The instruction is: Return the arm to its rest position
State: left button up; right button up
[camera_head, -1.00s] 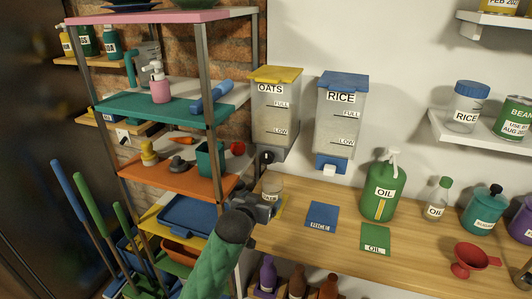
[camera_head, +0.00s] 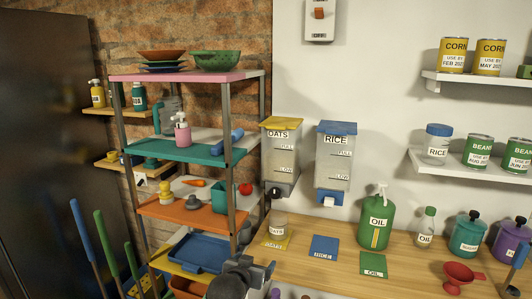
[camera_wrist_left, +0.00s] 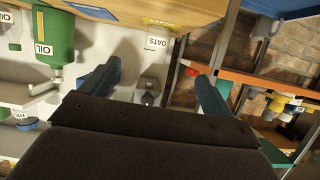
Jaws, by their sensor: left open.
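My left gripper (camera_head: 256,271) is at the bottom of the head view, in front of the wooden counter's left end. It is open, and nothing shows between its fingers. In the left wrist view its two blue-grey fingers (camera_wrist_left: 156,95) stand wide apart. A clear jar labelled OATS (camera_head: 278,228) stands upright on the counter by a yellow mat (camera_head: 276,243), beyond the gripper and apart from it. The jar also shows upside down in the left wrist view (camera_wrist_left: 155,44). My right gripper is in neither view.
A metal shelf unit (camera_head: 229,118) with a blue tray (camera_head: 199,253) stands close left of the gripper. OATS (camera_head: 281,157) and RICE (camera_head: 334,163) dispensers hang on the wall. A green oil bottle (camera_head: 376,222), blue mat (camera_head: 324,247) and red funnel (camera_head: 461,277) are on the counter.

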pick_arm(q)
jog(key=a+f+g+y, duration=0.25)
jog(key=a+f, duration=0.25)
jog(key=f, duration=0.6)
jog(key=s+a+f+g, duration=0.2)
jog(key=s+f, duration=0.3)
jog(key=f, duration=0.4)
jog(key=s+a+f+g, duration=0.25)
jog(key=s+f, duration=0.25)
jog(key=f, duration=0.4)
jog(key=s+a+f+g, duration=0.1)
jog(key=s+f, duration=0.5)
jog(key=s, duration=0.4)
jog(key=s+a+f+n+g, duration=0.1)
jog(key=s+f+g, duration=0.1)
jog(key=s+f, duration=0.5)
jog(key=s+a+f+g+y, duration=0.1)
jog(key=s+f, duration=0.6)
jog(key=s, duration=0.7)
jog(key=shift+s+n+g, duration=0.35)
jog(key=shift+n+g, duration=0.05)
jog(key=shift+g, duration=0.1)
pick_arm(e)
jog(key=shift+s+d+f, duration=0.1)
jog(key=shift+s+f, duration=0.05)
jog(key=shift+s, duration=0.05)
pick_arm(q)
jog(key=shift+a+f, duration=0.1)
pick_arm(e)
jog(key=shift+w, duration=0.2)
